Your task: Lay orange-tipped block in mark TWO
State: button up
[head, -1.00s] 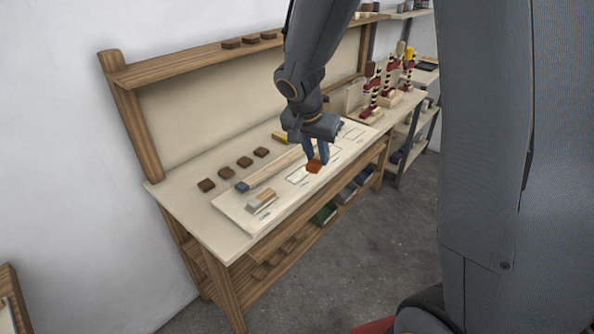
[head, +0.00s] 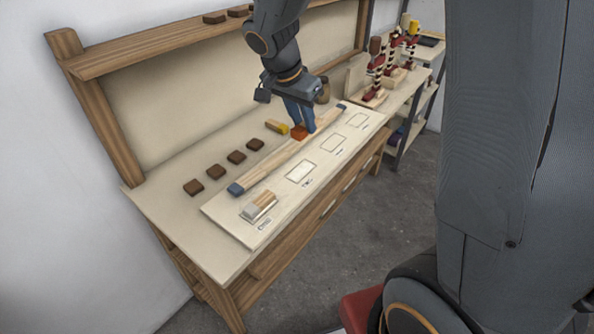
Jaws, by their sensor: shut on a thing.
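My gripper (head: 300,117) is shut on the orange-tipped block (head: 299,133), with its orange end showing below the fingers. The rest of the block is hidden. It appears in front of the long blue-ended wooden strip (head: 275,169); I cannot tell how high it is. Mark TWO (head: 300,171) is an empty outlined rectangle on the pale board (head: 223,210), nearer the front edge and below-left of my gripper in the picture. A grey-tipped block (head: 259,207) lies in the outline at the board's near left end.
A yellow-tipped block (head: 278,127) lies behind the strip, close to my gripper. Two more empty outlines (head: 334,144) are to the right of TWO. Several dark brown blocks (head: 236,157) line the bench behind the board. Red-and-white striped clamps (head: 377,75) stand at the right.

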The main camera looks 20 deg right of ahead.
jog(key=w+f+b, duration=0.1)
jog(key=f, duration=0.4)
jog(key=f+b, duration=0.1)
jog(key=f, duration=0.4)
jog(key=w+f+b, duration=0.1)
jog(key=f, duration=0.4)
jog(key=shift+w+a+f, duration=0.15)
jog(key=shift+w+f, duration=0.05)
jog(key=shift+w, duration=0.1)
jog(key=shift+f+b, duration=0.15)
jog(key=shift+b, duration=0.3)
jog(key=o, duration=1)
